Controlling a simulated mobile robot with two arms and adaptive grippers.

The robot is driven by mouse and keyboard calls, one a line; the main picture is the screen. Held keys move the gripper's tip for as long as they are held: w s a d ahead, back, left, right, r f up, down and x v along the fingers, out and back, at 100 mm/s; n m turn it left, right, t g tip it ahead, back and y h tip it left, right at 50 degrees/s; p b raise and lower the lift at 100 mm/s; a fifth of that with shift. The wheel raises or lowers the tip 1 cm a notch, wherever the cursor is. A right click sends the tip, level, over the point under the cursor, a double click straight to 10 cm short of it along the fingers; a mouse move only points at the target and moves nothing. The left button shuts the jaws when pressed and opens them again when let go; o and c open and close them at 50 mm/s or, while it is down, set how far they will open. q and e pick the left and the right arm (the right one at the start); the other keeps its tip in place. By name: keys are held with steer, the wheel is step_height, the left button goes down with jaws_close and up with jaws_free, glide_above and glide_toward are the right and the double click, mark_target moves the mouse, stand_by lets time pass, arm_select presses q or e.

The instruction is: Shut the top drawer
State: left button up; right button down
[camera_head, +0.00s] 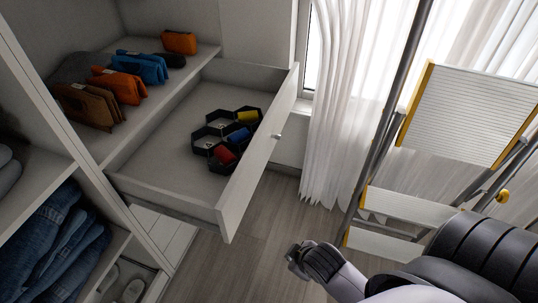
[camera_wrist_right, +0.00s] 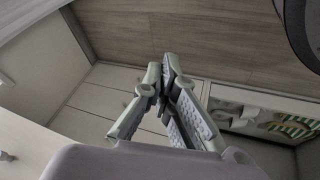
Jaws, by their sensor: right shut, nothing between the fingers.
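The top drawer (camera_head: 165,135) is white and stands pulled out from the cubby shelving in the head view. Its front panel (camera_head: 262,150) faces right and bears a small round knob (camera_head: 278,136). A black hexagonal organizer with rolled red, blue and yellow items lies inside the drawer. My right arm comes in from the lower right, its dark end (camera_head: 305,258) low and to the right of the drawer front, apart from it. In the right wrist view my right gripper (camera_wrist_right: 168,62) has its fingertips together, with nothing between them. My left gripper is not in view.
Orange, blue and brown wallets (camera_head: 118,85) stand on the shelf behind the drawer. Folded jeans (camera_head: 55,240) lie in a lower cubby at left. A stepladder (camera_head: 465,110) stands at right, before white curtains (camera_head: 340,100). Wooden floor (camera_head: 240,255) is clear below the drawer front.

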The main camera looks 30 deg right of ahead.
steer(key=w+d+r+n+t+b, duration=0.1)
steer(key=w+d+r+n+t, duration=0.3)
steer(key=w+d+n, duration=0.2)
steer(key=n+t+y, duration=0.5)
steer(key=n+y, duration=0.7)
steer(key=n, duration=2.1)
glide_toward(260, 141)
steer(key=w+d+v, duration=0.1)
steer(key=v, duration=0.6)
steer(key=b+x, duration=0.1)
steer(key=x, duration=0.3)
steer(key=b+x, duration=0.1)
steer(key=x, duration=0.3)
steer(key=b+x, duration=0.1)
steer(key=x, duration=0.3)
steer(key=shift+s+a, duration=0.2)
steer(key=shift+a, duration=0.25)
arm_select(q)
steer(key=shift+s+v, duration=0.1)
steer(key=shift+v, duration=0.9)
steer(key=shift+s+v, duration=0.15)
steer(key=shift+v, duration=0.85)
arm_select(e)
steer(key=shift+x, duration=0.95)
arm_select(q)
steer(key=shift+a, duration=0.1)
